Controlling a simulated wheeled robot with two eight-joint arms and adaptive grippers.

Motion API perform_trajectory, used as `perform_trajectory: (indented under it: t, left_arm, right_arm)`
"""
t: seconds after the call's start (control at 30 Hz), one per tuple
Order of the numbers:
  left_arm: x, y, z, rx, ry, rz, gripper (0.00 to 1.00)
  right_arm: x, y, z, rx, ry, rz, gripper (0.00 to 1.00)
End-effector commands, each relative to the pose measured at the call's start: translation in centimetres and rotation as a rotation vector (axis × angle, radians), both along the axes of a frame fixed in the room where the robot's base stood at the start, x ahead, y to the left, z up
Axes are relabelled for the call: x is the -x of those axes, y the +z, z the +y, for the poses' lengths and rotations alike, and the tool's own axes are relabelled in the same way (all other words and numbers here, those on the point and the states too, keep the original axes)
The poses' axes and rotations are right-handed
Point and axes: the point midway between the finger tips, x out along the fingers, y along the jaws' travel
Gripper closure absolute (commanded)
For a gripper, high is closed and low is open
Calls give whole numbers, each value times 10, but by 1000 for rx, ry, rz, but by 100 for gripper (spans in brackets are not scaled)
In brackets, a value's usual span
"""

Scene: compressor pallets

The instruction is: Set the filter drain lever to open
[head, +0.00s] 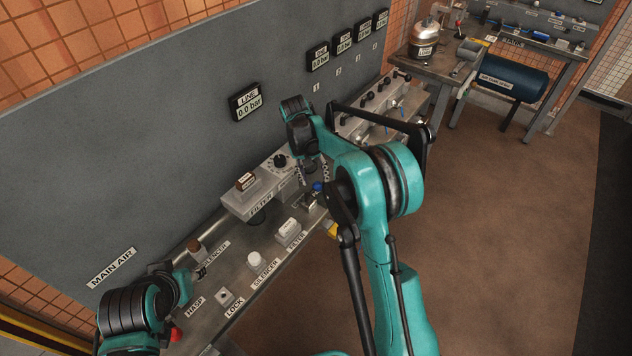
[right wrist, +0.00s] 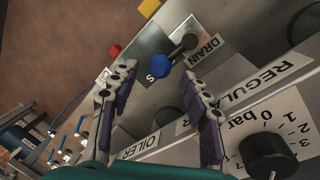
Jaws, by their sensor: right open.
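The filter drain lever (right wrist: 186,46) lies by the DRAIN label in the right wrist view, with a blue knob (right wrist: 160,66) at its end. The knob is beside a plate bearing a partly hidden word with an S. The blue knob also shows in the head view (head: 318,187). My right gripper (head: 313,182) is open over it. In the right wrist view its two fingers (right wrist: 160,76) stand either side of the knob, apart from it as seen there; depth is hard to judge. My left gripper (head: 196,272) is low at the left, near the HASP label, its jaws unclear.
The grey filter unit (head: 240,201) and a black regulator knob (right wrist: 268,154) are close to my right gripper. A white silencer part (head: 254,259) and a filter part (head: 289,228) stand on the bench. The LINE display (head: 247,101) reads 0.0 bar. Valves (head: 375,95) stand beyond.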

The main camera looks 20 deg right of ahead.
Motion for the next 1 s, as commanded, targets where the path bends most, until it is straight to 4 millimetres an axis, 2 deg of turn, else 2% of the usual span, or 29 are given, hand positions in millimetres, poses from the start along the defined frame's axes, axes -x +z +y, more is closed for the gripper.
perform_trajectory:
  t: [0.03,0.2,0.4,0.6,1.0]
  left_arm:
    - [0,0,0,0,0,0,60]
    - [0,0,0,0,0,0,60]
    - [0,0,0,0,0,0,60]
    - [0,0,0,0,0,0,60]
    - [0,0,0,0,0,0,60]
  right_arm:
    - [-1,12,2,0,1,0,53]
    - [-3,49,9,0,1,0,53]
    - [-5,79,15,0,2,0,53]
    - [-6,88,17,0,1,0,53]
    - [-6,88,17,0,1,0,53]
